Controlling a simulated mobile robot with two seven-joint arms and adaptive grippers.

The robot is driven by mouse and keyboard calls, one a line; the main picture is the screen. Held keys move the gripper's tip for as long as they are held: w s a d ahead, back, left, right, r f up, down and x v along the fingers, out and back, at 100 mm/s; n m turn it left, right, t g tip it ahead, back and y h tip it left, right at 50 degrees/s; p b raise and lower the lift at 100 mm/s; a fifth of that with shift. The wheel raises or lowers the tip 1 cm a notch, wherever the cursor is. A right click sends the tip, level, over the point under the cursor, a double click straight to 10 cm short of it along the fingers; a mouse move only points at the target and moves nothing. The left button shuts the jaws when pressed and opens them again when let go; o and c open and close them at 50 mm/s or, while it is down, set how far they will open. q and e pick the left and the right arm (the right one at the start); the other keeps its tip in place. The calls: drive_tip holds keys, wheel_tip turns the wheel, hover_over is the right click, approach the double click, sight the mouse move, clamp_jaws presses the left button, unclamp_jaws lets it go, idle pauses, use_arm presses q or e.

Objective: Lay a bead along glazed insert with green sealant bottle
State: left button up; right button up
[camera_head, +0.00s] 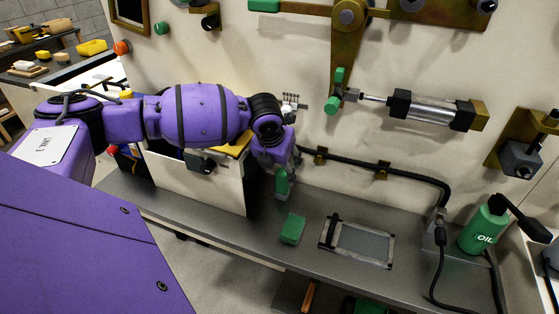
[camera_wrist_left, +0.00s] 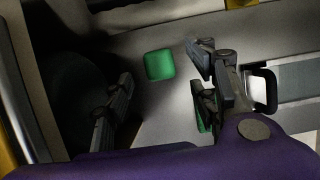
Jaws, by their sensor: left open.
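My left gripper (camera_head: 284,165) hangs over the bench, fingers down, left of the glazed insert (camera_head: 362,243). In the left wrist view its two fingers (camera_wrist_left: 158,88) are apart with nothing gripped between them. A green upright thing, probably the sealant bottle (camera_head: 281,184), shows right at the gripper in the head view. In the wrist view a green sliver (camera_wrist_left: 202,116) shows behind the right-hand finger, mostly hidden. I cannot tell whether they touch. The insert is a framed pane lying flat with a black bar at its left end; part of it shows in the wrist view (camera_wrist_left: 298,85). My right gripper is not in view.
A green block (camera_head: 292,229) lies on the bench (camera_head: 230,228) between gripper and insert. A pale bin (camera_head: 195,178) stands left of the gripper. A green oil can (camera_head: 483,229) and black cables stand at the right. A wall with fittings rises behind.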

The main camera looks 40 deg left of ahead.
sight(282, 172)
use_arm(q)
drive_tip(key=x, duration=0.5)
drive_tip(key=shift+w+f, duration=0.1)
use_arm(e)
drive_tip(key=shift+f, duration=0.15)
use_arm(q)
drive_tip(key=c, duration=1.3)
drive_tip(key=shift+c, duration=0.2)
drive_tip(key=shift+r+p, duration=1.4)
drive_tip(key=shift+r, duration=1.75)
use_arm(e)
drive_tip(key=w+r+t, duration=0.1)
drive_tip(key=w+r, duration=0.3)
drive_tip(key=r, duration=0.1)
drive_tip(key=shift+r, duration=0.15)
use_arm(q)
drive_tip(key=shift+f, duration=0.15)
